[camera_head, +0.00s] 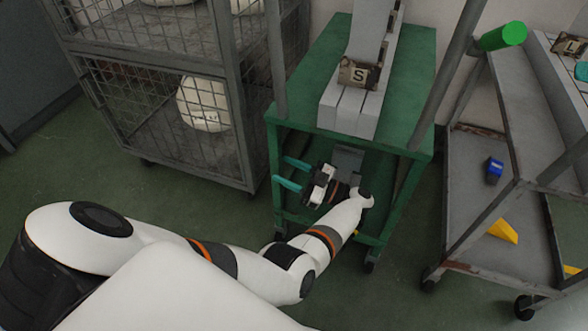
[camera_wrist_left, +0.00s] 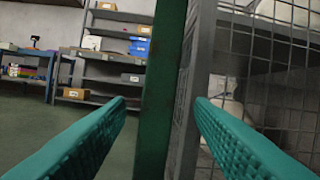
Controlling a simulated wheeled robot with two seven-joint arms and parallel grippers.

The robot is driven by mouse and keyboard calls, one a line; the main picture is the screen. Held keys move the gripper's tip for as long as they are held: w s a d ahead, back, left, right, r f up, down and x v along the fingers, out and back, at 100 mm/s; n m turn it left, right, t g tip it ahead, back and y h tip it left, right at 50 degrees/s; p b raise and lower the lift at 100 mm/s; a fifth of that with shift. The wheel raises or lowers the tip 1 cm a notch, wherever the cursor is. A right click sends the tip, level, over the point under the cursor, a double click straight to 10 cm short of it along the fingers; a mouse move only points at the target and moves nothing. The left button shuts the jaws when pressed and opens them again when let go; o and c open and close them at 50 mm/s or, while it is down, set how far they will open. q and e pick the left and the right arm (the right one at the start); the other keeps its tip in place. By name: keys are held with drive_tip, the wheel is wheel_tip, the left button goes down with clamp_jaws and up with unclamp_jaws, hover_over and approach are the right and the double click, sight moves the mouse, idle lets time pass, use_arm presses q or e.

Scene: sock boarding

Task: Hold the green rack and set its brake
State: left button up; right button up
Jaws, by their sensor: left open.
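The green rack (camera_head: 312,92) stands on casters in the middle of the head view, with grey boards and an "S" tag on its top. My left arm reaches to its front. My left gripper (camera_head: 286,174) is open, its teal fingers pointing left near the rack's front left post. In the left wrist view, a green upright post (camera_wrist_left: 163,60) stands between the open fingers of my left gripper (camera_wrist_left: 160,112), and no grip on it shows. A caster (camera_head: 370,265) shows at the rack's front right foot. No brake can be made out clearly. My right gripper is not in view.
A grey mesh cage cart (camera_head: 250,110) with white bundles stands close on the left. A grey cart (camera_head: 480,200) on the right holds a blue item (camera_head: 493,170) and a yellow wedge (camera_head: 503,231). Shelves with boxes (camera_wrist_left: 110,45) are far off. Floor is open at left.

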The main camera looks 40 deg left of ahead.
use_arm(q)
wheel_tip(320, 180, down, 4)
drive_tip(key=d+m+h, duration=0.1)
drive_tip(key=h, duration=0.2)
drive_tip(key=x, duration=0.7)
drive_tip(key=shift+w, duration=0.15)
drive_tip(key=shift+f, duration=0.1)
clamp_jaws()
idle(0.9)
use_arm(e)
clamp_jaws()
